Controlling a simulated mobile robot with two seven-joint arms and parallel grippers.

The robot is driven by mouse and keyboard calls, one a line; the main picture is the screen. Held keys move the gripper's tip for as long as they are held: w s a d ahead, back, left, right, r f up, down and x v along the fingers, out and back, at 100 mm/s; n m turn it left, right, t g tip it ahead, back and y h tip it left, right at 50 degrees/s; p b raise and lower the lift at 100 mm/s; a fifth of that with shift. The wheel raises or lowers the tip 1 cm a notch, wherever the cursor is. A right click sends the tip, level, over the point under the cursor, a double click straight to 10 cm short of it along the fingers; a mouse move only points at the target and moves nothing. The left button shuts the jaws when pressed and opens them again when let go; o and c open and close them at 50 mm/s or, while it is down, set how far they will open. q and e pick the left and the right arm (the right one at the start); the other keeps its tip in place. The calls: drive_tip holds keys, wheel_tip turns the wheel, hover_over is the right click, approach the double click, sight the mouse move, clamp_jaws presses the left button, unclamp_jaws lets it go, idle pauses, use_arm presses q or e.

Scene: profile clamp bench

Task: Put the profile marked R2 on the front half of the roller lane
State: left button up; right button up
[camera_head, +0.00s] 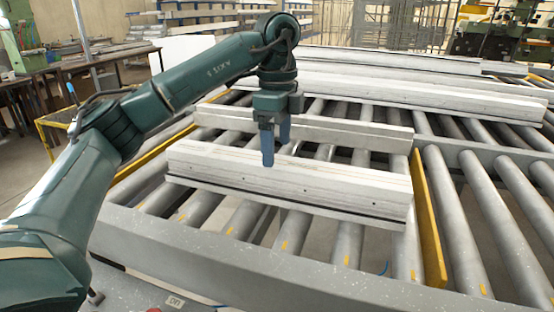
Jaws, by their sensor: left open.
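A pale grey profile (340,187) lies across the rollers in the front half of the roller lane (240,222). A second, similar profile (345,136) lies behind it, roughly parallel. I can read no R2 mark on either one. My left gripper (276,154) points down with its two blue fingers apart, one nearer me than the other. The fingers overlap the left-middle top of the front profile in the picture. I cannot tell whether they touch it or straddle it. My right gripper is out of view.
Longer profiles (440,98) lie farther back. Yellow side rails (428,225) flank the lane, and more rollers (500,215) run to the right. A grey beam (250,268) crosses in front. Bare rollers show between this beam and the front profile.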

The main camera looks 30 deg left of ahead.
sight(277, 162)
use_arm(q)
wheel_tip(277, 162, up, 7)
drive_tip(key=p, duration=0.2)
drive_tip(key=shift+f, duration=0.15)
idle(0.4)
